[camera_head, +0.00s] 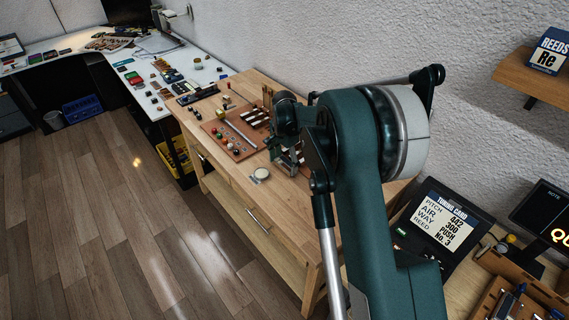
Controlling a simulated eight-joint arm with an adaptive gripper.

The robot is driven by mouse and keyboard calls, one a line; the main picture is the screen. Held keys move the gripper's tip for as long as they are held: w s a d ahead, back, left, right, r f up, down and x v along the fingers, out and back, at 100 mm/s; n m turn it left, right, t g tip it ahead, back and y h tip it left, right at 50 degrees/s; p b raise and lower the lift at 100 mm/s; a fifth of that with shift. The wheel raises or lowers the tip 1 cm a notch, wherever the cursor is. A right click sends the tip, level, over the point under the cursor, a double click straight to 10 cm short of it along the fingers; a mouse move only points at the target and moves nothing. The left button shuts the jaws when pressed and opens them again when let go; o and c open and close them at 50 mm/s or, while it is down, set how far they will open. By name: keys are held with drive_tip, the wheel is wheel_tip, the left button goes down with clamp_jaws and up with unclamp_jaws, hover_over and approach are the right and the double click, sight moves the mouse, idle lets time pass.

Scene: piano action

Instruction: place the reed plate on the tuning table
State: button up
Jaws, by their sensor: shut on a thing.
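My gripper (289,157) is low over the wooden workbench, at the right end of a brown board (221,137). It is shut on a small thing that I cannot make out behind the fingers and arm. I cannot pick out the reed plate for certain. A tuning card (439,222) with white text panel stands on a wooden surface (463,284) at the lower right, beyond my arm. I cannot tell which surface is the tuning table.
The brown board carries a silver strip (240,132), coloured balls and dark and white pieces. A small round white-topped thing (261,173) lies near the bench's front edge. A white desk (130,62) with many small items is at the left. A shelf (527,78) holds a "REEDS" box (549,51).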

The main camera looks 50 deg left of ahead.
sight(285, 164)
drive_tip(key=shift+f, duration=0.2)
drive_tip(key=o, duration=0.9)
drive_tip(key=shift+r, duration=0.1)
drive_tip(key=shift+r, duration=0.1)
wheel_tip(285, 164, up, 12)
drive_tip(key=shift+r, duration=0.1)
idle(0.5)
idle(0.4)
